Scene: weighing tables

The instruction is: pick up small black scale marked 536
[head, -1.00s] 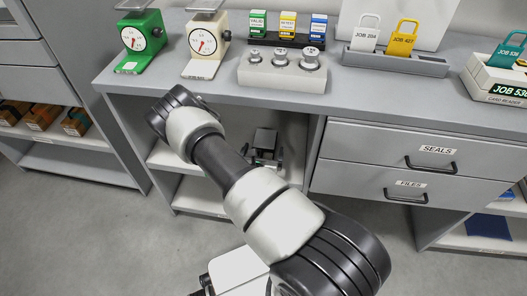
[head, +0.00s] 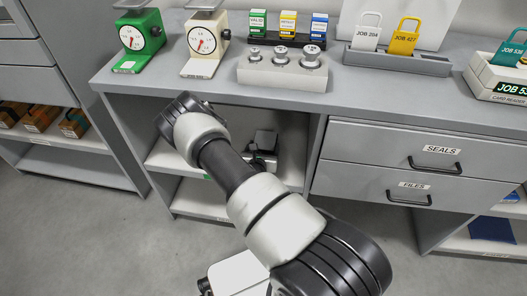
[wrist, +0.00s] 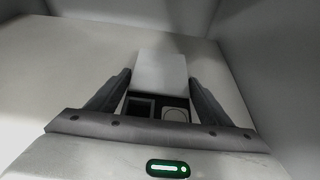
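A small black scale (wrist: 158,102) with a light grey pan (wrist: 162,72) stands inside the open shelf compartment below the counter. Two small square faces show on its near side, too small and dark to read, so I cannot make out a number. My gripper (wrist: 160,82) is open in the wrist view, one finger on each side of the scale. I cannot tell whether either finger touches it.
Compartment walls and the shelf (head: 165,156) close around my arm. On the counter (head: 190,92) stand a green scale (head: 138,40), a cream scale (head: 203,42) and a weight block (head: 283,74). Drawers (head: 415,165) are shut on the right.

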